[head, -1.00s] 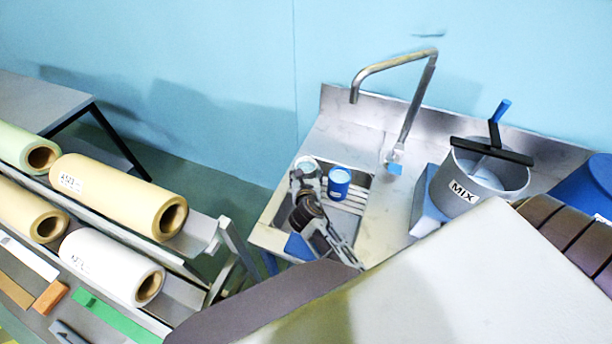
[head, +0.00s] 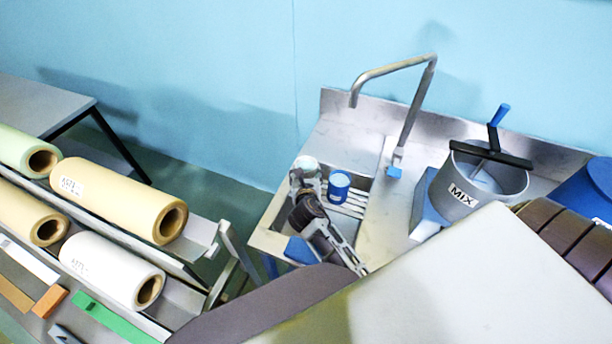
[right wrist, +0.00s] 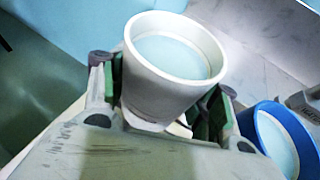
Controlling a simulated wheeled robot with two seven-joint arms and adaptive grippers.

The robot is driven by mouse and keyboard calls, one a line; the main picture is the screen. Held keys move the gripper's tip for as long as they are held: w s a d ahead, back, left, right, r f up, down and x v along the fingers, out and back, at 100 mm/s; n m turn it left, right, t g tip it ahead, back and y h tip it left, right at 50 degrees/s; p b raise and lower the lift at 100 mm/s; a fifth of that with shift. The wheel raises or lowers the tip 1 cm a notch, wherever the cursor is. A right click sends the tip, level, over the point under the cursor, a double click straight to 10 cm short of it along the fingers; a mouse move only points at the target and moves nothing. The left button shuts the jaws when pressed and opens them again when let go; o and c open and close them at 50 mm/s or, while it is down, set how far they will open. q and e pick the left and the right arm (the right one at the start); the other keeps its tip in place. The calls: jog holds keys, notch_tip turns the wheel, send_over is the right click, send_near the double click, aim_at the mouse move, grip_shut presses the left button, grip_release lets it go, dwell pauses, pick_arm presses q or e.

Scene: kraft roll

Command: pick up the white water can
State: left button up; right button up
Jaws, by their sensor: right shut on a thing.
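The white water can (right wrist: 170,75) is a round open can with pale blue water inside, held between the fingers of my right gripper (right wrist: 165,100) in the right wrist view. In the head view the can (head: 306,163) shows as a small pale top above my right gripper (head: 305,182), at the left side of the sink. My right gripper is shut on it. The can's lower part is hidden behind the gripper. My left gripper is not in view.
A blue can (head: 339,186) stands in the sink (head: 361,185) just right of the white can. The faucet (head: 397,75) arches above the sink. A grey MIX bucket (head: 458,190) stands to the right. Paper rolls (head: 120,200) lie on a rack at left.

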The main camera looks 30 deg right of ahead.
aim_at(306, 157)
jog(key=shift+r+p, duration=0.35)
jog(key=shift+r, duration=3.55)
jog(key=shift+r, duration=0.1)
jog(key=shift+r, duration=0.1)
